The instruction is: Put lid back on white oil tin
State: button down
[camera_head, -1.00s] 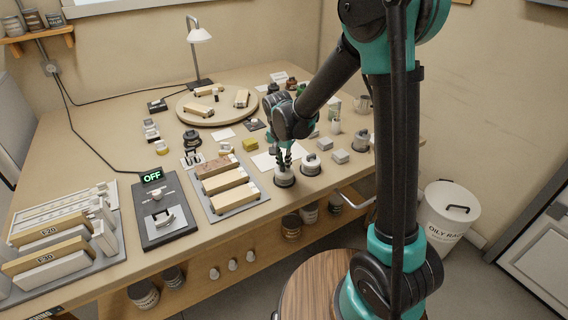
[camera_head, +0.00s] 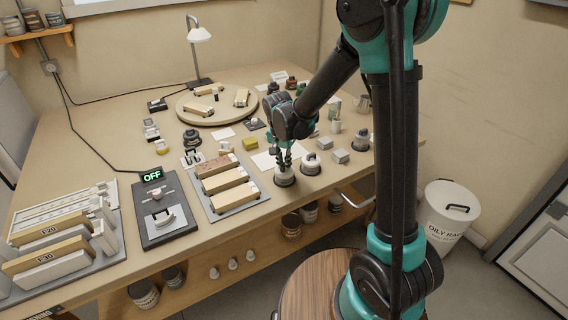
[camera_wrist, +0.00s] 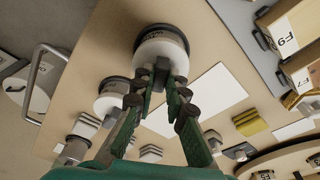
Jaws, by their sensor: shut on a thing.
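My gripper (camera_head: 285,160) points down at a round white tin (camera_head: 284,178) near the front edge of the bench. The tin shows a white upper part and a dark lower band. In the wrist view my fingertips (camera_wrist: 161,80) are shut on a small dark grip at the middle of a white round top, apparently the lid (camera_wrist: 178,50). A dark ring (camera_wrist: 160,29) shows around this white top. The lid appears to be at the tin's mouth; I cannot tell whether it is fully seated. My fingers hide part of it.
A similar white tin with a dark base (camera_head: 311,165) stands close on the right. A tray with wooden-topped blocks (camera_head: 246,206) lies to the left. A white sheet (camera_head: 264,161) lies behind the tin. The bench's front edge is near.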

jog(key=c, duration=1.5)
grip_release()
jog(key=shift+o, duration=0.7)
jog(key=o, duration=0.4)
jog(key=shift+r, duration=0.1)
jog(key=shift+r, duration=3.4)
jog(key=shift+c, duration=0.2)
